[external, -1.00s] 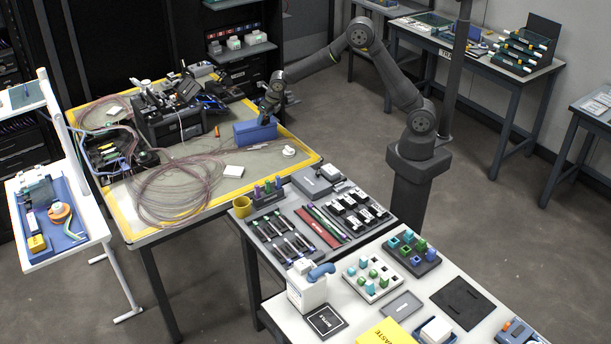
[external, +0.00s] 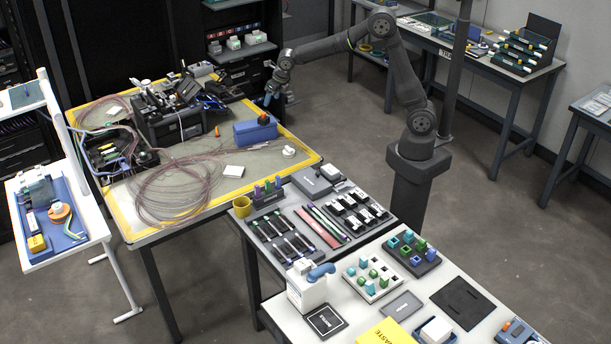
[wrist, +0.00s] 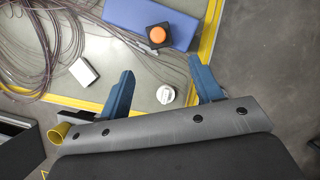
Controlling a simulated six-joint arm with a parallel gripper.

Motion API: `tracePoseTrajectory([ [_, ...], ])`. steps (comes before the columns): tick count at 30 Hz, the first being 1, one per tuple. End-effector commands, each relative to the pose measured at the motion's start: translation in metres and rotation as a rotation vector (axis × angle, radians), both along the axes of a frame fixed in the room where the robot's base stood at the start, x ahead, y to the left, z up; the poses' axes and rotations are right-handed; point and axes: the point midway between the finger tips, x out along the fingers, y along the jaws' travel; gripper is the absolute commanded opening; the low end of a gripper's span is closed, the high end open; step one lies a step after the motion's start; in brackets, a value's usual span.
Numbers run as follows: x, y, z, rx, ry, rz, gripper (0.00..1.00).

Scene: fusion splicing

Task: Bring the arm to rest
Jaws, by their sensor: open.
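My gripper (external: 273,97) is raised above the far right edge of the yellow-bordered work table (external: 307,153), clear of everything on it. In the wrist view its two blue fingers (wrist: 162,84) are spread apart with nothing between them. Below it in that view are a blue block (wrist: 130,14), a black button box with an orange top (wrist: 158,36) and a round white piece (wrist: 166,94). The blue block also shows in the external view (external: 256,133), with the orange top above it.
A black splicing machine (external: 170,120) and coiled pinkish fibre (external: 170,190) lie on the table. A small white box (wrist: 83,72) lies near the coil. A bench with trays and tools (external: 310,225) stands in front. Open floor (external: 330,125) lies right of the table.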

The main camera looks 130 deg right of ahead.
Motion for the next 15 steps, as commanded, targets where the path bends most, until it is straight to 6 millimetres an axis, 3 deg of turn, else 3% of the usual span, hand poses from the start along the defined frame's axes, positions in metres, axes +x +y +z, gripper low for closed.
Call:
tracePoseTrajectory([
  [15, -0.0008, 0.0023, 0.0048, 0.001, 0.0, 0.0, 0.59],
])
